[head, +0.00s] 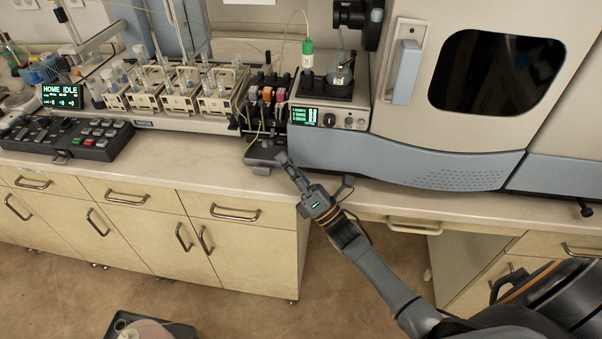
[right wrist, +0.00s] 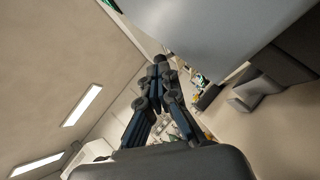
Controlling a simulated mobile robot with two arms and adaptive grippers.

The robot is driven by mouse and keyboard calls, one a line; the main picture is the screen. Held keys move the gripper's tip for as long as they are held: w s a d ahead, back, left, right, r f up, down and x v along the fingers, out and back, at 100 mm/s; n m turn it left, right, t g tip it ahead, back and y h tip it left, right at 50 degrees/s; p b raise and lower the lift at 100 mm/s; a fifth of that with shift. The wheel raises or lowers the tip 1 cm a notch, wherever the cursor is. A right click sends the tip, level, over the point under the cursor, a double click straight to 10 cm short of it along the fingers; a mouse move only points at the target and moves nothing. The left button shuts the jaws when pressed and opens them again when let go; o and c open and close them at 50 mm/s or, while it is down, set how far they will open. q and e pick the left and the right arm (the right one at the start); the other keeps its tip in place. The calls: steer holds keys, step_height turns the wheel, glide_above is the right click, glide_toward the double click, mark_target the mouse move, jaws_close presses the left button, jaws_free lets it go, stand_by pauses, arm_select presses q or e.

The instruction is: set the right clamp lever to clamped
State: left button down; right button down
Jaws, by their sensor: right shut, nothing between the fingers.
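The pump (head: 266,112) with its coloured rollers and dark upright levers stands on the bench, left of the big instrument. The rightmost dark lever (head: 285,80) appears to be the right clamp lever; it is too small to tell whether it is clamped. My right gripper (head: 282,158) is shut and empty. It is low at the front of the pump, over the dark foot below it, well under the levers. In the right wrist view its fingers (right wrist: 159,72) are together at the tips. I cannot tell whether the fingertips touch anything. My left gripper is out of view.
The instrument (head: 440,160) with a dark window is on the right. A small display unit (head: 330,115) with a flask on top adjoins the pump. Sample racks (head: 170,95) and a keypad (head: 70,137) are to the left. The bench front (head: 170,170) is clear.

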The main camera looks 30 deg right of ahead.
mark_target(274, 134)
steer(key=shift+x, duration=0.95)
steer(key=r+m+h+p, duration=0.1)
steer(key=m+p, duration=0.1)
steer(key=p, duration=0.1)
steer(key=r+m+g+h+p, duration=0.1)
steer(key=m+h+p, duration=0.1)
steer(key=p, duration=0.1)
steer(key=w+r+m+h+p, duration=0.1)
steer(key=m+p, duration=0.1)
steer(key=shift+d+r+p, duration=0.3)
steer(key=shift+d+p, duration=0.05)
steer(key=shift+p, duration=0.05)
